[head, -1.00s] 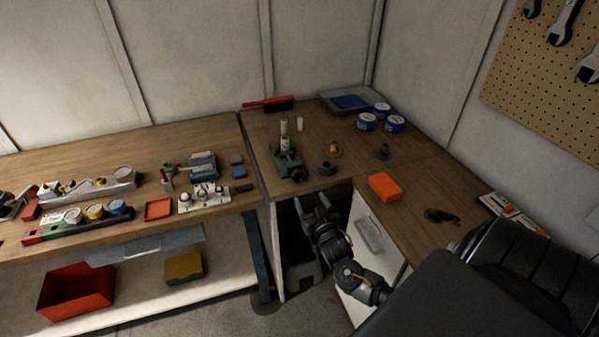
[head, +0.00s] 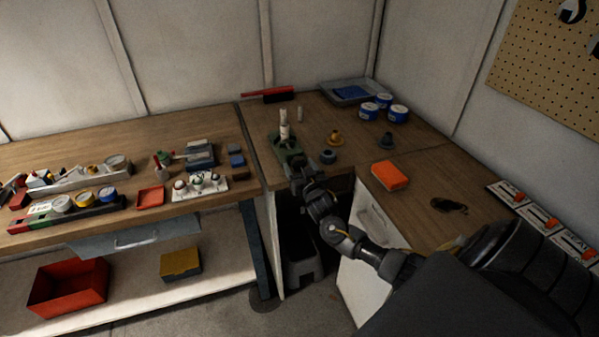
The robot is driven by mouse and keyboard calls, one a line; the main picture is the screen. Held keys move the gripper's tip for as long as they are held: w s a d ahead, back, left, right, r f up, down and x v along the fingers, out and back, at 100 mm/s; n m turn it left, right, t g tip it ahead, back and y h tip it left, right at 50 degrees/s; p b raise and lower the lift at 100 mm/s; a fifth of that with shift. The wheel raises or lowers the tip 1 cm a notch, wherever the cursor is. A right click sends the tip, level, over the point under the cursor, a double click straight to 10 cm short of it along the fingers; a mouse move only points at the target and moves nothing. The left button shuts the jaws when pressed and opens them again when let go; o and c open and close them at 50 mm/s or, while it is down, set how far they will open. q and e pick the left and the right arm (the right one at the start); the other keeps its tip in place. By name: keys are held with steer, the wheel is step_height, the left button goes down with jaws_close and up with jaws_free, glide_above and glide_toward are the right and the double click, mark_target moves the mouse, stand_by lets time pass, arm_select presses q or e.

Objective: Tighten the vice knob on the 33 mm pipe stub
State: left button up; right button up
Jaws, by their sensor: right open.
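The green vice (head: 281,147) stands near the front edge of the corner bench. A pale upright pipe stub (head: 284,130) rises from it. My right gripper (head: 299,172) is open at the front of the vice, where the dark knob sits. The gripper covers the knob, so I cannot tell whether the fingers are around it or touching it. My left gripper is out of view.
On the bench right of the vice are a dark ring (head: 328,157), a yellow-brown fitting (head: 335,138), a dark fitting (head: 387,140) and an orange block (head: 390,175). Blue-and-white tins (head: 369,111) stand behind. The left bench (head: 60,152) holds several parts trays.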

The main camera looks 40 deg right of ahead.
steer(key=c, duration=1)
steer(key=shift+m, duration=1.4)
steer(key=o, duration=1)
steer(key=shift+w, duration=0.1)
steer(key=b+v, duration=0.1)
steer(key=v, duration=1)
steer(key=shift+b, duration=0.4)
